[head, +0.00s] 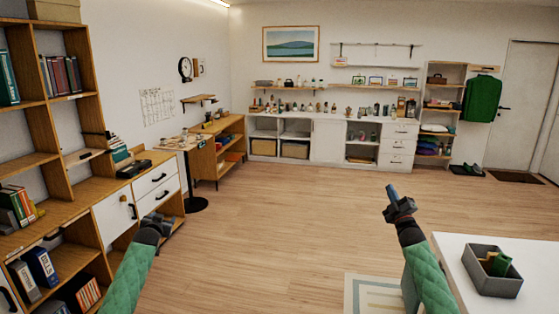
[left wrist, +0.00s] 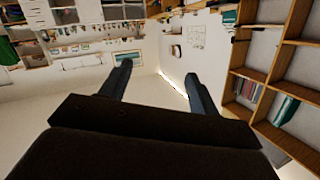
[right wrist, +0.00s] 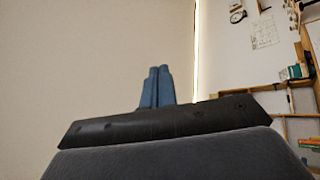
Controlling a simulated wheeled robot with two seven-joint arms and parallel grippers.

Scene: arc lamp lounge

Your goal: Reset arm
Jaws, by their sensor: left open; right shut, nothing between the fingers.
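My left arm comes in at the lower left of the head view, in a green sleeve. My left gripper (head: 160,221) is in front of the wooden shelf unit's lower cabinets. In the left wrist view its two fingers (left wrist: 158,85) stand wide apart with nothing between them. My right arm, also in green, rises at the lower right of the head view beside the white table. My right gripper (head: 394,197) is raised over open floor and points up. In the right wrist view its two fingers (right wrist: 157,87) are pressed together, empty.
A wooden shelf unit (head: 100,205) with books and binders fills the left side. A white table (head: 450,248) with a grey bin (head: 488,280) stands at lower right. A pale rug (head: 352,293) lies beside it. The wooden floor (head: 290,220) between is clear.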

